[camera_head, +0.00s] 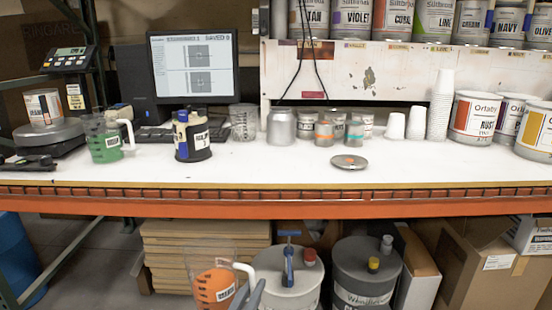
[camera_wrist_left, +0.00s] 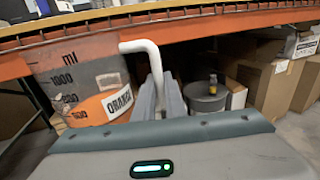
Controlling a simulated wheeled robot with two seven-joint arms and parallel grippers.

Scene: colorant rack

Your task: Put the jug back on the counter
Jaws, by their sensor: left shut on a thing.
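A clear jug with orange contents (camera_head: 214,285) hangs in the air in front of the counter (camera_head: 250,168), below the level of its top. My left gripper (camera_head: 248,292) is shut on the jug's white handle, at the bottom of the head view. In the left wrist view the jug (camera_wrist_left: 85,75) is at the left, with its "ORANGE" label and ml marks showing, and looks roughly upright. The fingers of my left gripper (camera_wrist_left: 160,98) are around the handle there. My right gripper is not in view.
A jug with green contents (camera_head: 103,142) stands at the counter's left, beside a dark caddy (camera_head: 192,140). A round lid (camera_head: 349,162) lies on the right half. Cups and cans line the back. Bare counter lies in the middle front. The orange front beam (camera_head: 300,207) is above the held jug.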

